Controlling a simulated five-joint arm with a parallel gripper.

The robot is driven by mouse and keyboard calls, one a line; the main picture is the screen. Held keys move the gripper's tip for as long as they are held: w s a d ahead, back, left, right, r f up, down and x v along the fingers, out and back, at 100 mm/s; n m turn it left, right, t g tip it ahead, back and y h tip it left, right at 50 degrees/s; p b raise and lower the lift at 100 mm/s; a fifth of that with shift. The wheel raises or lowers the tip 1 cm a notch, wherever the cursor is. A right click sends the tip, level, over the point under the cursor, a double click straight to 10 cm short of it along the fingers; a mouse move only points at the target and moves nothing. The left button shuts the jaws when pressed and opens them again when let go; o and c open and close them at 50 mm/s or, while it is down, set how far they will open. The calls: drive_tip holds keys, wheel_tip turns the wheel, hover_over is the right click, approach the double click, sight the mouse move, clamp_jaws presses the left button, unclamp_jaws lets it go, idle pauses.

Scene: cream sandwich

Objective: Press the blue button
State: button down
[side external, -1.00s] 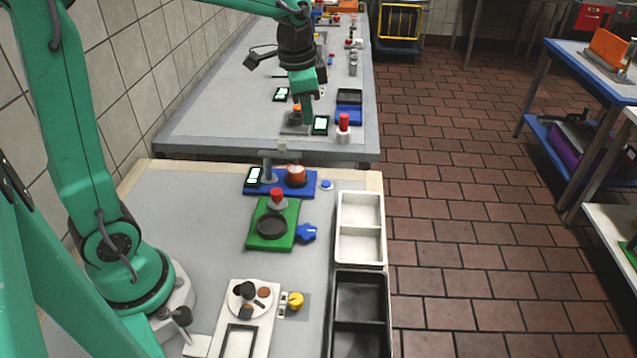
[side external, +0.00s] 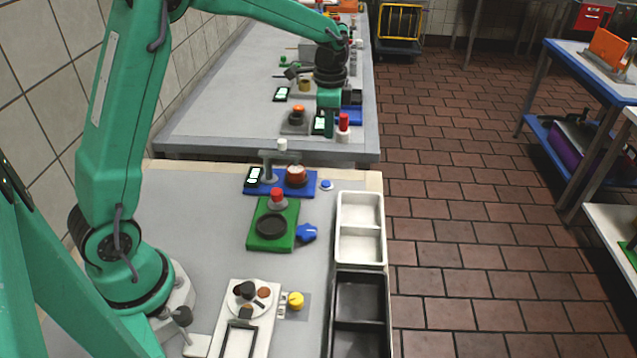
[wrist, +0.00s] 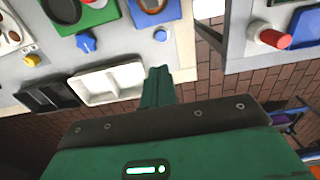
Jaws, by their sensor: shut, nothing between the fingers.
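The blue button (side external: 327,184) is a small round blue cap on a pale base, on the near counter right of the blue board. It also shows in the wrist view (wrist: 160,35), beyond the tip of my fingers. My gripper (side external: 329,130) is in the air, higher in the side view than the button and apart from it. Its green fingers (wrist: 158,70) are together and empty. Nothing covers the button in either view.
A blue knob (side external: 306,233) sits beside the green board (side external: 257,236). A white tray (side external: 344,228) stands nearer at the right edge. The blue board (side external: 253,189) holds an orange-brown pot (side external: 297,177). A red-topped shaker (side external: 343,124) stands on the far counter.

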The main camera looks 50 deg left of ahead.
sight(326, 184)
drive_tip(key=shift+f, duration=0.1)
drive_tip(key=f, duration=1.3)
drive_tip(key=shift+a+f, duration=0.2)
drive_tip(key=shift+f, duration=0.15)
drive_tip(key=shift+s+f, duration=0.15)
drive_tip(key=shift+f, duration=1)
drive_tip(key=shift+r, duration=0.1)
wheel_tip(326, 184, up, 15)
drive_tip(key=shift+w+d, duration=0.2)
drive_tip(key=shift+w, duration=0.2)
